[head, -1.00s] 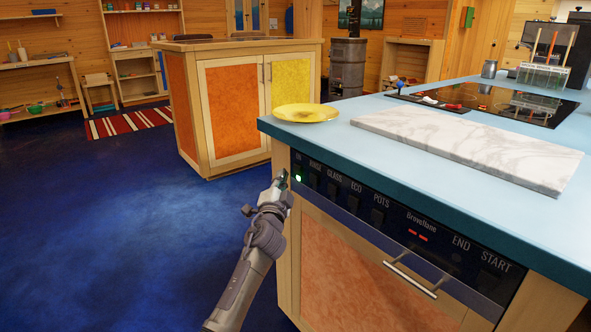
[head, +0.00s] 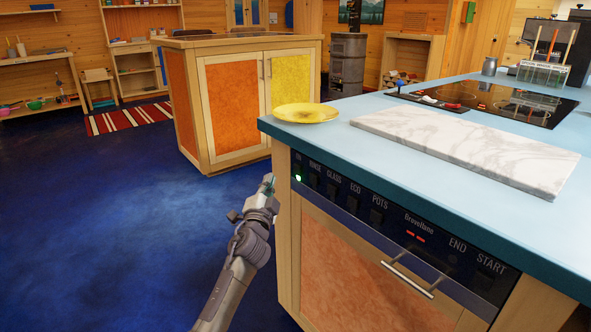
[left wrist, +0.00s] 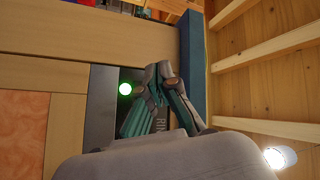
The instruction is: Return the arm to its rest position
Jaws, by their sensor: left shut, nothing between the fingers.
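My left gripper (head: 268,184) is at the left end of the dishwasher control panel (head: 400,228), just left of the counter corner and apart from the panel. In the left wrist view my left gripper (left wrist: 158,75) has its fingers together with nothing between them. The panel's green light (head: 298,178) is lit; it also shows in the left wrist view (left wrist: 125,88) beside the fingers. My right gripper is in neither view.
The blue countertop (head: 330,137) overhangs the panel and holds a yellow plate (head: 306,113) and a marble board (head: 470,150). The dishwasher door has a metal handle (head: 407,280). Open blue floor (head: 120,230) lies to the left. A wooden cabinet (head: 235,115) stands behind.

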